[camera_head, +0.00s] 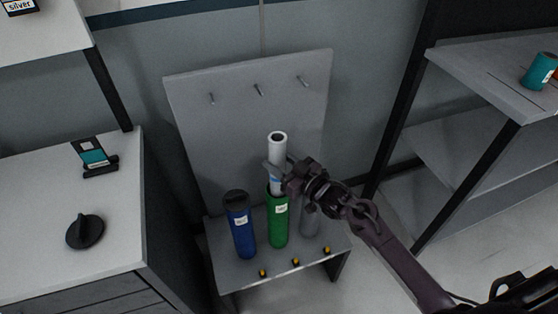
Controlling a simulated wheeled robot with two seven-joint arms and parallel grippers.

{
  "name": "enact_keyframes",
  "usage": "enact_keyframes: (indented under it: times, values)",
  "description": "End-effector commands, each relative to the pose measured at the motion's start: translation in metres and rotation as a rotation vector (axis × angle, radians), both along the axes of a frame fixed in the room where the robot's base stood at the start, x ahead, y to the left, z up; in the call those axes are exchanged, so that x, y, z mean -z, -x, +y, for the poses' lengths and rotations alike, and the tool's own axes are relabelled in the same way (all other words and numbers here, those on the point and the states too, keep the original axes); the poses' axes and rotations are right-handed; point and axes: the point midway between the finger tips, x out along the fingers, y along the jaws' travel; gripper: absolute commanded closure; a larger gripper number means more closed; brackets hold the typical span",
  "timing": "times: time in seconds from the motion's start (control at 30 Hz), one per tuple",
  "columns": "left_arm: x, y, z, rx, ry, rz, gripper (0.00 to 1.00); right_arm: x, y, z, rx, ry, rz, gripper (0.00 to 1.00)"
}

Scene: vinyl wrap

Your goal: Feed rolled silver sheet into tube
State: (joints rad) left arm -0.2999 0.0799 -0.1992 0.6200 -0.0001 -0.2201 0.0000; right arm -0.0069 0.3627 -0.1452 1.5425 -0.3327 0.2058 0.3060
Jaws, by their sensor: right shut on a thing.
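A rolled silver sheet (277,148) stands upright as a pale, hollow cylinder over the green tube (278,224). Its lower end is at the green tube's mouth; how far it sits inside is hard to tell. My right gripper (275,171) is shut on the roll just above the green tube. A blue tube (241,232) with a dark cap stands to the left of the green tube. A grey tube (310,223) stands to the right, partly hidden behind my gripper. My left gripper is not in view.
The tubes stand on a low grey stand (229,275) with a pegged back panel (215,125). A white cabinet (45,262) at left holds a black knob-like object (85,231) and a small teal-and-black device (94,156). A shelf rack (470,75) at right holds a teal roll (539,71).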

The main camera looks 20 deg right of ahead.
Motion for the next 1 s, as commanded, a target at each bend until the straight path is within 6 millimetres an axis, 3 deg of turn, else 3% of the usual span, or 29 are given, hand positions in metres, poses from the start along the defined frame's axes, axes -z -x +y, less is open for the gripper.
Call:
enact_keyframes:
  times: [0.23, 0.53, 0.57, 0.6, 0.73, 1.0]
  values:
    - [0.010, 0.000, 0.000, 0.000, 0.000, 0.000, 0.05, 0.013, 0.000, 0.000, 0.000, 0.000, -0.001, 0.94]
    - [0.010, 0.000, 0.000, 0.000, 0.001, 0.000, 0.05, 0.013, 0.000, 0.000, 0.000, -0.001, -0.002, 0.94]
    - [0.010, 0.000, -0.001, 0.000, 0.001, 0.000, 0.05, 0.013, 0.000, 0.000, 0.000, -0.001, -0.002, 0.53]
    - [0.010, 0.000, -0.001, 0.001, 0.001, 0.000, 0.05, 0.013, 0.000, 0.000, 0.000, -0.001, -0.002, 0.48]
    - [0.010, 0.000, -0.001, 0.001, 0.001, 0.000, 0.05, 0.013, 0.000, 0.000, 0.000, 0.000, -0.001, 0.32]
    - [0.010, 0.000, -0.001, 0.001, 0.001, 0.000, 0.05, 0.015, 0.001, 0.000, 0.000, 0.000, 0.001, 0.32]
